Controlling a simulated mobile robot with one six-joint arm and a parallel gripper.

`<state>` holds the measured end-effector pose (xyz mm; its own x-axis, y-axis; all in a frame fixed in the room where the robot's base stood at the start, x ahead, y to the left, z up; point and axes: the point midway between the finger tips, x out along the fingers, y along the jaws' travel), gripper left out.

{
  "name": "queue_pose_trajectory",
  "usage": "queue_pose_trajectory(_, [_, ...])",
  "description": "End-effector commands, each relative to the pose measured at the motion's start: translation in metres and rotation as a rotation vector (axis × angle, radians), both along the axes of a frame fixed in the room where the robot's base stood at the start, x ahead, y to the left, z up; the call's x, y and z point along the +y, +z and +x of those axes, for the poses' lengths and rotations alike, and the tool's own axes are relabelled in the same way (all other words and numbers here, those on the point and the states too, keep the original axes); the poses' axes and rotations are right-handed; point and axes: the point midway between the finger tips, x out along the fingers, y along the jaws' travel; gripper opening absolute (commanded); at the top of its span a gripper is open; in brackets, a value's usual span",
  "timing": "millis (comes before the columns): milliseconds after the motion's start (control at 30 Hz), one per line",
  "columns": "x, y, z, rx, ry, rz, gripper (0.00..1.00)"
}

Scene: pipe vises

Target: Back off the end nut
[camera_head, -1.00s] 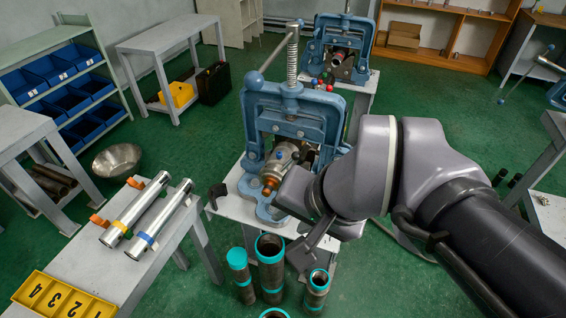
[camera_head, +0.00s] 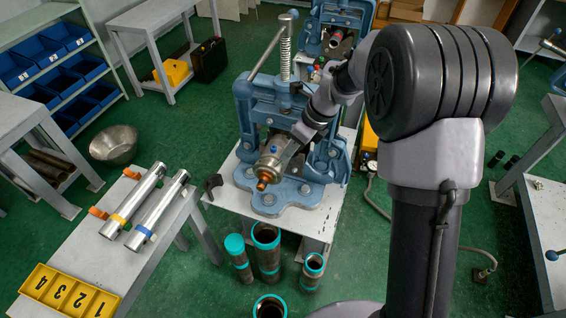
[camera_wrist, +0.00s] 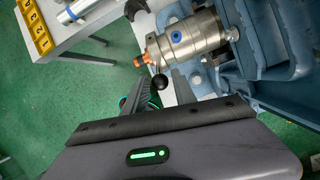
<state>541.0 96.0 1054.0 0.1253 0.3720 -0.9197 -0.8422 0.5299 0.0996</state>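A steel cylinder (camera_head: 274,162) is clamped in the blue pipe vise (camera_head: 290,110), its near end sticking out toward the camera. An orange-copper end nut (camera_head: 264,182) is on that end. In the wrist view the cylinder (camera_wrist: 185,42) has a blue round port, and the end nut (camera_wrist: 140,62) points left. A black ball knob (camera_wrist: 160,82) shows at the fingertips. In the head view my wrist is beside the vise, and the fingers are hidden.
Teal-ended pipes (camera_head: 265,250) stand on the floor in front of the vise table (camera_head: 225,205). Two steel cylinders (camera_head: 150,205) lie on the left bench, near a yellow number tray (camera_head: 65,295). A second blue vise (camera_head: 340,35) stands behind.

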Motion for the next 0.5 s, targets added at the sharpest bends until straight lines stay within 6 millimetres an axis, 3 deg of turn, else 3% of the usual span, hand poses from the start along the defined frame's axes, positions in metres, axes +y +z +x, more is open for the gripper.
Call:
queue_pose_trajectory(33, [0.006, -0.017, 0.001, 0.003, 0.002, 0.000, 0.33])
queue_pose_trajectory(200, [0.019, -0.050, 0.006, 0.001, 0.002, -0.001, 0.33])
queue_pose_trajectory(500, [0.025, -0.062, 0.008, -0.002, 0.001, -0.001, 0.33])
